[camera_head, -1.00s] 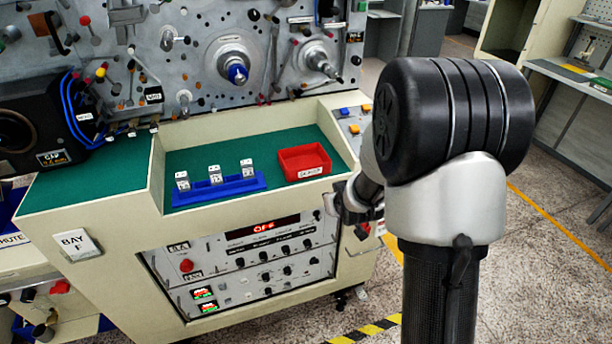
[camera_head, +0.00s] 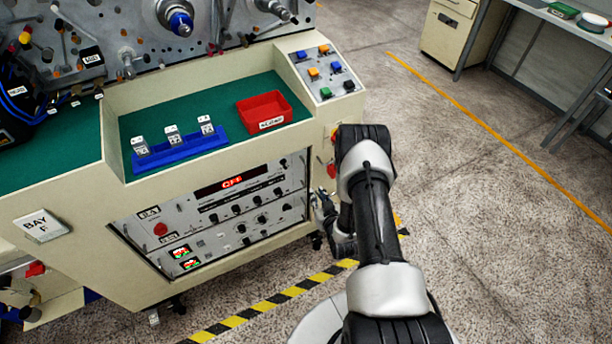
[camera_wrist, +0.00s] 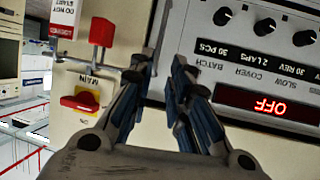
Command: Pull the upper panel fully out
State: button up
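The upper panel (camera_head: 262,192) is a grey front with a red "OFF" display and several black knobs, set in the cream cabinet below the green worktop. In the wrist view the panel (camera_wrist: 222,70) shows upside down at the right, with its display lit. My gripper (camera_head: 326,208) is at the panel's right end in the head view, small and partly hidden by my arm. A dark upright bar at the panel's edge lies just beyond the fingertips. I see no grip on it.
A red rotary main switch (camera_wrist: 82,101) and a red lever (camera_wrist: 102,32) sit on the cabinet beside my fingers. On the worktop stand a blue rack (camera_head: 180,148) and a red tray (camera_head: 266,110). Open floor (camera_head: 480,230) lies right, beyond striped tape (camera_head: 235,320).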

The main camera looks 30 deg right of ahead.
aim_at(306, 177)
jog(key=b+x, duration=0.5)
jog(key=x, duration=1.1)
jog(key=shift+b, duration=0.3)
jog(key=shift+c, duration=0.3)
grip_shut()
